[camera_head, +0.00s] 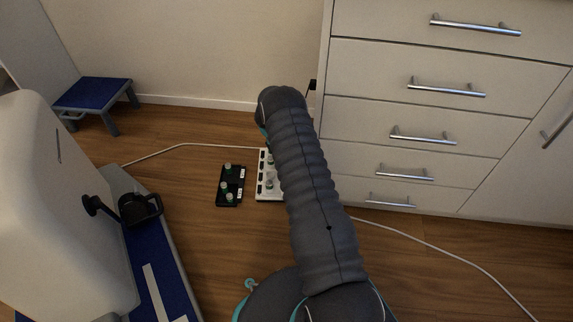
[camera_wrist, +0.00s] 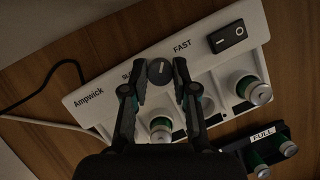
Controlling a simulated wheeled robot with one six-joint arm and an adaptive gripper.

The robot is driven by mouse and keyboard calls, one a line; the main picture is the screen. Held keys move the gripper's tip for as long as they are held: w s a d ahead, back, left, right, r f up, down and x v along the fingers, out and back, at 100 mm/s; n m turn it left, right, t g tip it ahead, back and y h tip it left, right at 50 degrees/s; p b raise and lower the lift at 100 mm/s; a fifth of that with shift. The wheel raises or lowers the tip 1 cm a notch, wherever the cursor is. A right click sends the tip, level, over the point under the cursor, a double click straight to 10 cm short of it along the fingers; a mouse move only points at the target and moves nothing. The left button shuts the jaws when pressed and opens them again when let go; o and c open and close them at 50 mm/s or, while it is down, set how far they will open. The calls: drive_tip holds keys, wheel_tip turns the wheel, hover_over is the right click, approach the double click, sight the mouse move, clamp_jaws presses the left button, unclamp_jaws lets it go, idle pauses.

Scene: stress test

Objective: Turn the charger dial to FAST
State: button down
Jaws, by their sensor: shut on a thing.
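The white charger (camera_wrist: 112,83), marked Ampwick, fills the middle of the wrist view. Its round dark dial (camera_wrist: 160,71) sits between a partly hidden label, of which "SL" shows, and the label FAST. My gripper (camera_wrist: 158,75) is shut on the dial, one finger on each side. I cannot tell which label the dial's pale mark points at. A black rocker switch (camera_wrist: 230,37) is to the right of FAST. In the head view the charger (camera_head: 262,194) lies on the floor, partly behind my arm; the dial and my fingertips are hidden there.
Green-and-silver batteries (camera_wrist: 247,86) stand in the charger's bays. A black tray (camera_head: 230,201) with several batteries lies beside it, labelled FULL in the wrist view. White drawers (camera_head: 420,110) stand at the right. A blue stool (camera_head: 95,93) is at the back left. Cables cross the floor.

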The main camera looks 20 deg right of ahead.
drive_tip(key=shift+m, duration=0.6)
drive_tip(key=c, duration=0.9)
unclamp_jaws()
drive_tip(key=v, duration=1.2)
drive_tip(key=shift+w+d, duration=0.15)
drive_tip(key=shift+d, duration=0.1)
